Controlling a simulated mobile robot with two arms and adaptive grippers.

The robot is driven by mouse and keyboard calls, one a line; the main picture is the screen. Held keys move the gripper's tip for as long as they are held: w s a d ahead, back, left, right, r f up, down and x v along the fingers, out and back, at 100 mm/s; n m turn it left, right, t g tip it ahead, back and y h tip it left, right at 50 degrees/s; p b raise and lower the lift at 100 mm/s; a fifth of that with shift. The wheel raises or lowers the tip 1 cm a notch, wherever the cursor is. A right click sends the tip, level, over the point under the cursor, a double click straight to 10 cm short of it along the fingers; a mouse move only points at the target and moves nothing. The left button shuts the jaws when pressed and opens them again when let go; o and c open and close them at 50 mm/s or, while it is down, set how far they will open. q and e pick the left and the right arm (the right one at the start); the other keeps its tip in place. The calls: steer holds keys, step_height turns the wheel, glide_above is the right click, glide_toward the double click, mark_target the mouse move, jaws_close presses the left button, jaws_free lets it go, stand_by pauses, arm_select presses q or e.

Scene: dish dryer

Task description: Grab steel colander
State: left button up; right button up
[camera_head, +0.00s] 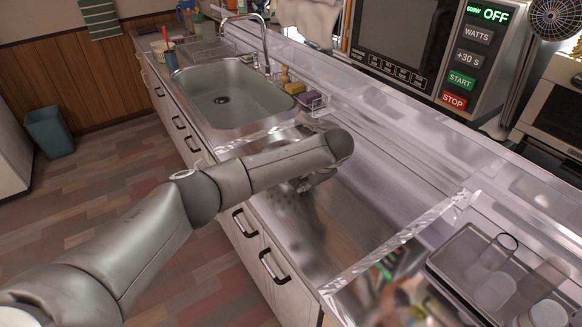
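My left arm comes in from the left and reaches over the steel counter (350,215). My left gripper (316,181) hangs low over the counter to the right of the sink, mostly hidden behind its own wrist. I cannot tell whether its fingers are open or shut, or whether they touch anything. I cannot make out a steel colander clearly; dark spots show on the shiny surface just below the gripper, but I cannot tell what they are. My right gripper is not in view.
A sink (235,95) with a faucet (262,40) lies beyond my arm. A small rack (314,103) holds sponges beside it. A microwave (405,40) stands at the back. A tray (455,262) with glasses is at the lower right. The counter between is largely clear.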

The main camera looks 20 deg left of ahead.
arm_select(q)
jaws_close()
